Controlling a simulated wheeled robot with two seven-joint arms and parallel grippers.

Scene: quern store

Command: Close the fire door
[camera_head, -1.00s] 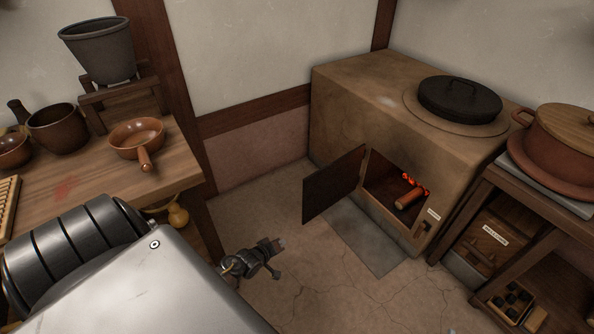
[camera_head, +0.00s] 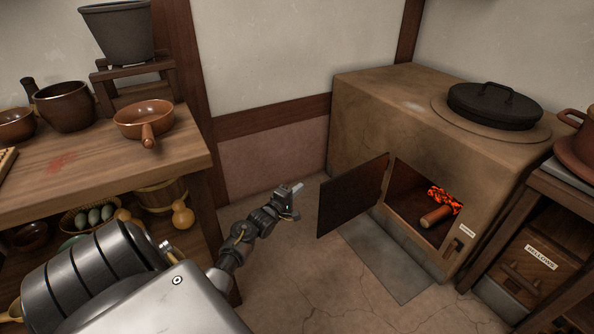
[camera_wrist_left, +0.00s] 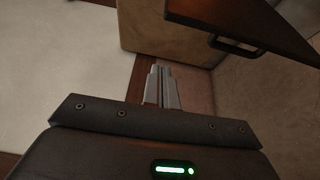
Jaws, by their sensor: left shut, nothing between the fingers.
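The fire door (camera_head: 353,194) is a dark flat panel on the front of the clay stove (camera_head: 385,110). It stands wide open, swung out to the left of the firebox opening (camera_head: 408,190). A log (camera_head: 437,215) and glowing embers (camera_head: 445,200) lie inside. My left gripper (camera_head: 298,188) is shut and empty, to the left of the door and apart from it. In the left wrist view the shut fingers (camera_wrist_left: 161,86) point toward the stove's side, and the door (camera_wrist_left: 255,25) with a dark handle (camera_wrist_left: 237,47) is at upper right. My right gripper is not in view.
A wooden table (camera_head: 95,170) with bowls stands at left, close to my left arm. A grey slab (camera_head: 385,260) lies on the floor before the firebox. The floor between table and door is clear.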

